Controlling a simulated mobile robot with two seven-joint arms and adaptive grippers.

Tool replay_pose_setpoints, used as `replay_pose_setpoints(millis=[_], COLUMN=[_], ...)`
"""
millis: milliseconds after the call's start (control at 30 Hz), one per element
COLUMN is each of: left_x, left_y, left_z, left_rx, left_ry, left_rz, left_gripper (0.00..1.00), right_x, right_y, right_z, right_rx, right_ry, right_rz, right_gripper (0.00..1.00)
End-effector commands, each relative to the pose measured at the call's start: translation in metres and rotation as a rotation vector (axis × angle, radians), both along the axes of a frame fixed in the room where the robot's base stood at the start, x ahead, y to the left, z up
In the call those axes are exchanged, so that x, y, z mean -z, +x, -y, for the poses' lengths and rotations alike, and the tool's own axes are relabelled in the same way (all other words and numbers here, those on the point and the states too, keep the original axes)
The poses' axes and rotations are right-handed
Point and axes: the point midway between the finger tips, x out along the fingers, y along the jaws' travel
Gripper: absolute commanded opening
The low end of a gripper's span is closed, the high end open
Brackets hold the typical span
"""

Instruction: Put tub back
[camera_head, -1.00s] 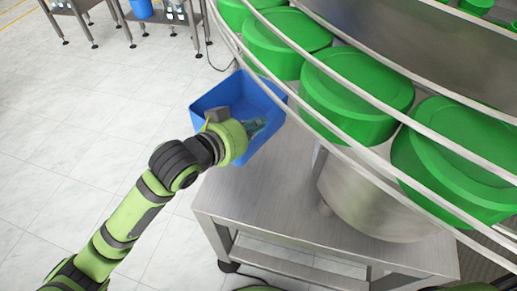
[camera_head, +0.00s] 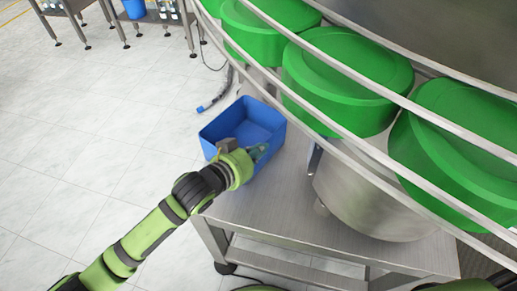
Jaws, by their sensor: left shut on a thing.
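The blue tub (camera_head: 222,126) is an open, empty-looking box near the middle of the head view. It is at the back left part of the steel table (camera_head: 270,208), and looks roughly upright. I cannot tell whether its base touches the table top. My left gripper (camera_head: 259,152) comes in from the lower left and is shut on the tub's near wall. The fingertips are partly hidden by the wrist. My right gripper is not in view.
Large green caps (camera_head: 345,78) stand behind curved steel rails above the right of the table. A steel bowl-like base (camera_head: 370,195) stands on the table's right. Other steel tables with a blue bucket (camera_head: 134,8) are at the far left back. The floor on the left is clear.

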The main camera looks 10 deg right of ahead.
Motion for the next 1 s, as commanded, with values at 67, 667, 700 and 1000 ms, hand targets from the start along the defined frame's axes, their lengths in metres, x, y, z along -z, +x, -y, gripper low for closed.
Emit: replay_pose_setpoints(millis=[67, 667, 700, 1000], left_x=[-0.002, -0.001, -0.002, -0.021], left_y=[0.000, 0.000, -0.001, -0.036], left_z=[0.000, 0.000, -0.002, -0.037], left_rx=[0.001, 0.000, 0.000, 0.000], left_ry=[-0.001, -0.001, 0.001, 0.000], left_rz=[0.003, 0.001, -0.001, -0.001], left_gripper=[0.00, 0.32, 0.32, 0.32], right_x=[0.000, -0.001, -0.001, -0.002], right_y=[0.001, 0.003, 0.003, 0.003], right_z=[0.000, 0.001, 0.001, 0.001], right_rx=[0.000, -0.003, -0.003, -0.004], right_ry=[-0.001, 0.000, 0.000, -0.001], right_rz=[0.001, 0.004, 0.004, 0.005], right_gripper=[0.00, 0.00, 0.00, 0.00])
